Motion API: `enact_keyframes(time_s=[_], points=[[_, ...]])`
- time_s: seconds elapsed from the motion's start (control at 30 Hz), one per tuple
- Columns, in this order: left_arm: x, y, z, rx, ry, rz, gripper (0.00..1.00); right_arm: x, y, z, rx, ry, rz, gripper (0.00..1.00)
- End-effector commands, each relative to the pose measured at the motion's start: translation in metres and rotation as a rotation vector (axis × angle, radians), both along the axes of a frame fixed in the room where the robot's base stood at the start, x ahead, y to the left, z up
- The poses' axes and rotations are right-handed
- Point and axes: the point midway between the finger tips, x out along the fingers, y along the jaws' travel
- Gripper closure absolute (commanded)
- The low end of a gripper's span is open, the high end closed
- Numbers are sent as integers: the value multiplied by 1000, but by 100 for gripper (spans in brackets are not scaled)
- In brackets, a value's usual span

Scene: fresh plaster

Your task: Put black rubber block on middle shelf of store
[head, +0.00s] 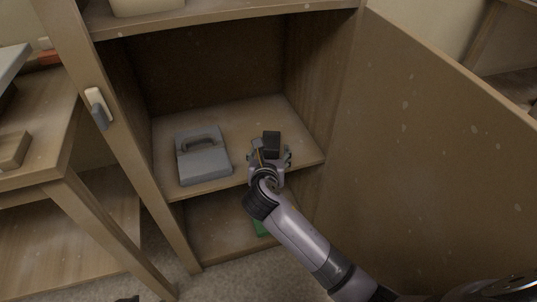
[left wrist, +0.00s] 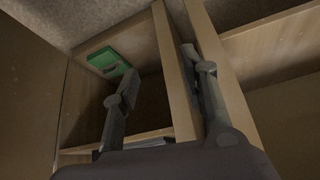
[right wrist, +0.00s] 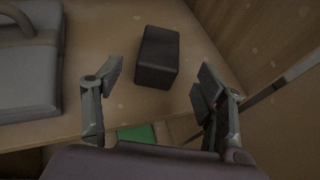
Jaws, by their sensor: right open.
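The black rubber block (head: 271,139) lies on the middle shelf (head: 240,112) of the open store, near its right side. In the right wrist view the block (right wrist: 158,56) rests flat on the shelf boards, beyond my fingertips. My right gripper (head: 270,158) is open at the shelf's front, its fingers apart with a gap to the block. My left gripper (left wrist: 160,78) shows in the left wrist view, with its fingers apart and nothing seen between them. In the head view its fingers are not visible.
A grey case with a handle (head: 202,158) stands on the same shelf, left of the block. A green item (head: 261,228) is on the lower shelf, partly hidden by my right arm. The open door (head: 440,140) stands to the right. A wooden table (head: 45,130) is at left.

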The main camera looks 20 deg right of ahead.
Motion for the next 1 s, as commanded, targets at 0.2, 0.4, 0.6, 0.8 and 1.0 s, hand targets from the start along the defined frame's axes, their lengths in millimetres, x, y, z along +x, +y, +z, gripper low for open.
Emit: enact_keyframes(time_s=[0.2,0.4,0.6,0.8,1.0], points=[[-34,10,-6,33,157,13,60,-21,8,10,0,1,1,35],[-46,14,-9,43,210,17,60,-27,10,12,0,1,0,35],[-47,14,-9,43,213,17,60,-35,7,5,71,6,-31,35],[-46,14,-9,43,212,17,60,-93,-12,-39,582,28,-311,35],[-46,14,-9,43,211,17,60,-183,-30,-80,1214,18,-839,35]])
